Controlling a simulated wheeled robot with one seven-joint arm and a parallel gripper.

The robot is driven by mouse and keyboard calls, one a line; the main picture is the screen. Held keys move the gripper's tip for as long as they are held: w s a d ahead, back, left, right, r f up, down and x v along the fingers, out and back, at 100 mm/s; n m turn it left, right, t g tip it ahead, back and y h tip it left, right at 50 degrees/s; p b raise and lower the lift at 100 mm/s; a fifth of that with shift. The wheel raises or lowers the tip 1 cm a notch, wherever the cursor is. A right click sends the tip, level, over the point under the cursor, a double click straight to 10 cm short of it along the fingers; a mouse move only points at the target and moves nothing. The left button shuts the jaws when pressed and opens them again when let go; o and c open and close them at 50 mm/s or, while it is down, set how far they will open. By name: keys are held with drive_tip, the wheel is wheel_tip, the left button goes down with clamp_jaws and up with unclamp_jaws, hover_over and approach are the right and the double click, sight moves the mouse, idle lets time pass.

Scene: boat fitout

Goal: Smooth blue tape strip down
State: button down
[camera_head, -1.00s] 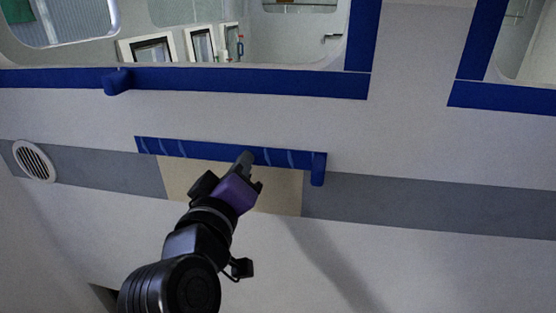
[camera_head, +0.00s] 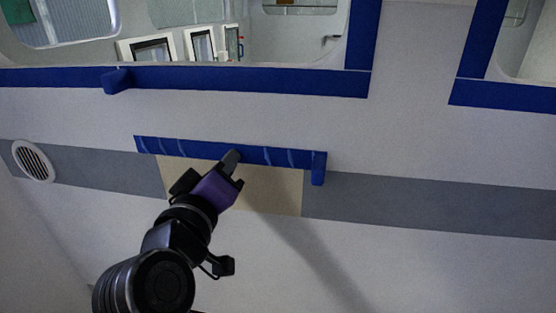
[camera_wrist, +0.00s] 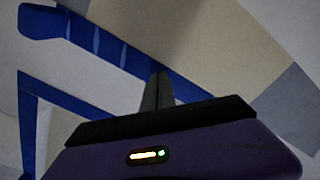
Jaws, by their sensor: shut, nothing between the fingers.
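The blue tape strip (camera_head: 275,156) runs along the top edge of a beige panel (camera_head: 272,190) on the wall. Pale creases cross it in several places, and its right end hangs down in a short flap (camera_head: 318,170). My gripper (camera_head: 232,158) is shut and empty, its fingertips at the strip just left of its middle; I cannot tell whether they press on it. In the wrist view the strip (camera_wrist: 105,45) passes behind my shut fingers (camera_wrist: 157,90), with the flap end at upper left. The part of the strip behind the fingers is hidden.
More blue tape (camera_head: 240,80) edges the window frames above, with a curled piece (camera_head: 116,81) sticking out at left. A round vent (camera_head: 33,160) sits at far left. A grey band (camera_head: 430,205) crosses the wall. The wall below is clear.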

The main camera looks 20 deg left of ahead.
sight(199, 150)
drive_tip(key=shift+a, duration=0.5)
drive_tip(key=shift+s+a+b, duration=0.25)
drive_tip(key=shift+a+b, duration=0.2)
drive_tip(key=shift+a, duration=0.65)
drive_tip(key=shift+d, duration=0.1)
drive_tip(key=shift+s, duration=0.2)
drive_tip(key=shift+s+a+b, duration=0.15)
drive_tip(key=shift+a+b, duration=0.05)
drive_tip(key=shift+a, duration=0.7)
drive_tip(key=shift+s+a+b, duration=0.15)
drive_tip(key=shift+a+b, duration=0.05)
drive_tip(key=shift+a, duration=0.7)
